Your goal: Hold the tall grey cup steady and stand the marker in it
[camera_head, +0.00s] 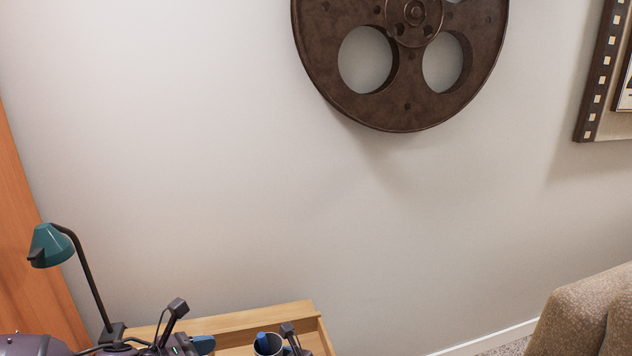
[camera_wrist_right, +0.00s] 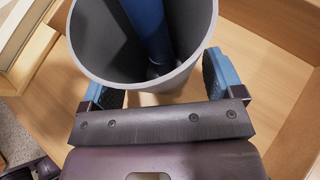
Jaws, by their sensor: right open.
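The tall grey cup (camera_wrist_right: 88,45) stands on a wooden surface and fills the top of the right wrist view; its rim also shows at the bottom of the head view (camera_head: 277,348). The blue marker (camera_wrist_right: 150,30) is inside the cup, dark end down; its top shows inside the rim in the head view (camera_head: 262,341). My right gripper (camera_wrist_right: 158,85) is open, with one blue finger pad on each side of the cup; contact is unclear. My left gripper (camera_head: 188,328) is partly visible left of the cup, apart from the marker. Its jaws are mostly cut off.
A teal desk lamp (camera_head: 52,246) with a black arm stands at the left. The wooden desk (camera_head: 235,323) has a raised back edge. A large film reel (camera_head: 400,105) hangs on the wall above. A patterned chair (camera_head: 580,315) is at the lower right.

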